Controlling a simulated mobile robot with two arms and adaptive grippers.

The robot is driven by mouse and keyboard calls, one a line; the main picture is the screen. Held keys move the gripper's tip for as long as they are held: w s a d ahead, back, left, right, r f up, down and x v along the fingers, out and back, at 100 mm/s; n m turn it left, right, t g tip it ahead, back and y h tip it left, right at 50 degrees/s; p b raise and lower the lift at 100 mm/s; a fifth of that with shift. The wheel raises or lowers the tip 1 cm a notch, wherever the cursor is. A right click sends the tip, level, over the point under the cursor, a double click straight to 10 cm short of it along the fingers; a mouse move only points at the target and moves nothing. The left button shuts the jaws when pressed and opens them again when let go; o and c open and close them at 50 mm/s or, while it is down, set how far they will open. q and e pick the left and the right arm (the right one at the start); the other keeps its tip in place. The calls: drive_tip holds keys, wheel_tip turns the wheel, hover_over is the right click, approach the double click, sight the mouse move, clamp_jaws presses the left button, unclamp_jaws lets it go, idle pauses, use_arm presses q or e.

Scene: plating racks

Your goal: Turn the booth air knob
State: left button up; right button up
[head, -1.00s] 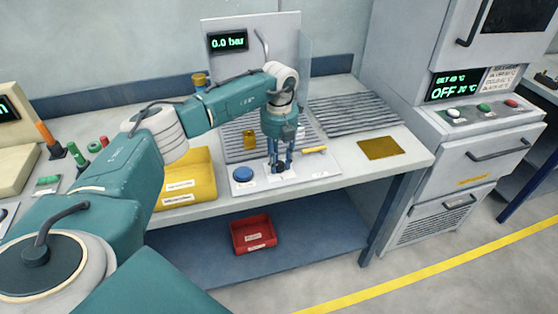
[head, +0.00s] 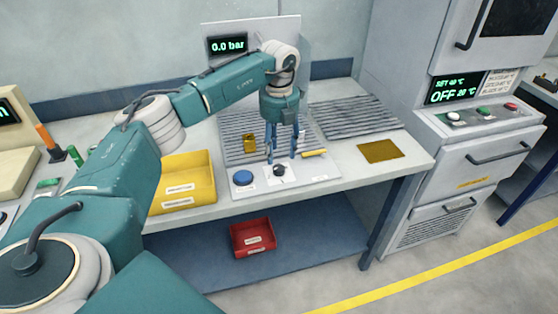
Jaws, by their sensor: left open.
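The black knob (head: 280,171) sits on a white label plate at the front of the booth base, right of a round blue button (head: 243,178). My left gripper (head: 281,160) points down just above and behind the knob, its two blue fingers apart and empty. The fingertips look clear of the knob, though the exact gap is hard to judge. The booth display (head: 228,45) on the back panel reads 0.0 bar. My right gripper is not in view.
A yellow bin (head: 184,182) stands left of the booth. A small brass-coloured part (head: 249,143) and a yellow-handled tool (head: 314,153) lie near the gripper. A slatted rack (head: 355,117) and a gold plate (head: 381,151) are to the right. A red bin (head: 252,237) sits on the lower shelf.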

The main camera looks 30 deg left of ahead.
sight(279, 167)
use_arm(q)
wheel_tip(279, 167, up, 6)
idle(0.6)
